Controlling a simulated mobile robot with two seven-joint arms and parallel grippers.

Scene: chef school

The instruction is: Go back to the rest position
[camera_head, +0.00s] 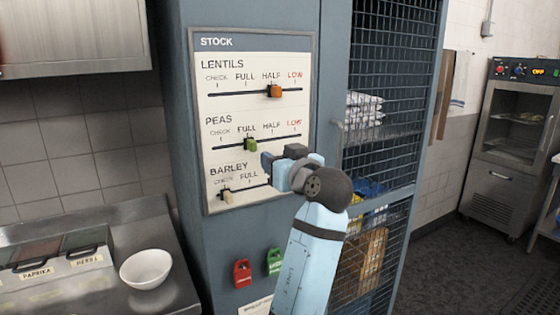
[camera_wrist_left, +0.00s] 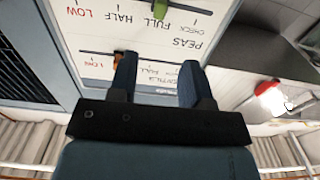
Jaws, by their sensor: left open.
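My left arm rises from the bottom of the head view. My left gripper (camera_head: 282,157) is open and empty in front of the stock board (camera_head: 203,120), overlapping its lower right edge. The wrist view shows the parted fingers (camera_wrist_left: 157,64) with the board upside down behind them. The orange lentils slider (camera_head: 275,91) is at HALF; it also shows beside one finger in the wrist view (camera_wrist_left: 123,62). The green peas slider (camera_head: 250,145) is at FULL. The pale barley slider (camera_head: 227,197) is at CHECK. The right end of the barley row is hidden.
A blue-grey cabinet (camera_head: 184,90) carries the board, with a mesh door (camera_head: 390,90) at its right. A white bowl (camera_head: 147,269) stands on the steel counter at left. Open floor (camera_head: 450,265) lies at right.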

